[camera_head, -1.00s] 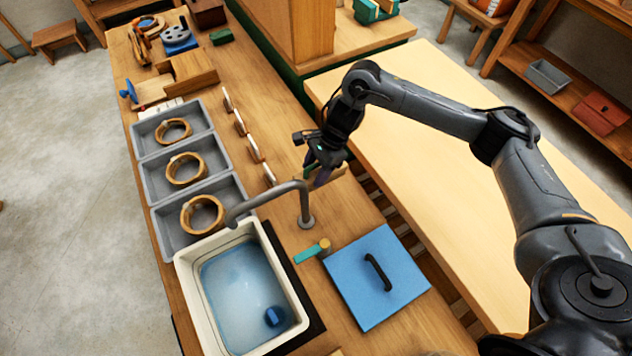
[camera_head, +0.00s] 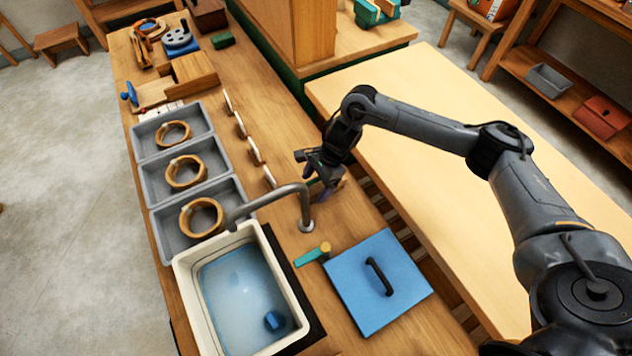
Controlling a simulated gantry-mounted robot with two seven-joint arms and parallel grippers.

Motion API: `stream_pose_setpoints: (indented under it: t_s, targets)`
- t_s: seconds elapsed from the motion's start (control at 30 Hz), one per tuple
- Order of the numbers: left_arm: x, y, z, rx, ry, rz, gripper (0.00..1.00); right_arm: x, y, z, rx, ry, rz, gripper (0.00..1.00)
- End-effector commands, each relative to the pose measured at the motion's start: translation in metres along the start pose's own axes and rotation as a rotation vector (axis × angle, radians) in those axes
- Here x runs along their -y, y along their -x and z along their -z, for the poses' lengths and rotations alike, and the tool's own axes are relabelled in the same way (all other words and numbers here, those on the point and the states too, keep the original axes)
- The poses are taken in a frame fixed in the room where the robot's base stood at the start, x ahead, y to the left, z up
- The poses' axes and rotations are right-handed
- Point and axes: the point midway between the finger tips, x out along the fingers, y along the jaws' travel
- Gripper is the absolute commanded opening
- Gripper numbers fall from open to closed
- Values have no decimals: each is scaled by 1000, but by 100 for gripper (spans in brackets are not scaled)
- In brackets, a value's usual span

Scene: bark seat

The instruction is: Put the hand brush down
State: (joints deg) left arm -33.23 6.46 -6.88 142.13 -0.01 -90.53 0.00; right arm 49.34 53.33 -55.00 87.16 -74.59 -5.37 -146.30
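My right gripper (camera_head: 324,190) is low over the wooden bench, just behind the grey tap, with its fingers pointing down. A small wooden piece with a green part (camera_head: 338,186), which looks like the hand brush, shows at the fingers and is mostly hidden by them. I cannot tell whether the fingers grip it or whether it rests on the bench. The finger gap is too small and dark to read. My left gripper is not in view.
The grey tap (camera_head: 306,224) stands close in front of the gripper. Nearby are a white basin of water (camera_head: 184,262), a teal-handled item (camera_head: 312,254), a blue lidded panel (camera_head: 350,292) and grey trays (camera_head: 158,213). Several upright discs (camera_head: 254,151) line the bench.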

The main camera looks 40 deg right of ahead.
Motion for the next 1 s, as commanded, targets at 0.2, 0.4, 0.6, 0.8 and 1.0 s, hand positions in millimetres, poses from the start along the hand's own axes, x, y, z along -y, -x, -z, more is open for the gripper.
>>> stream_pose_setpoints:
  t_s: [0.2,0.4,0.6,0.8,1.0]
  targets:
    - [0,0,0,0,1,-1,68,0,1,0,0,0,0,80]
    - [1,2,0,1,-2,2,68,1,14,0,0,0,1,80]
    - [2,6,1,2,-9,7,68,1,46,0,0,1,3,80]
    - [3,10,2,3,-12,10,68,1,82,0,0,0,3,80]
    - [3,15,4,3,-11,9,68,0,109,-1,0,1,1,80]
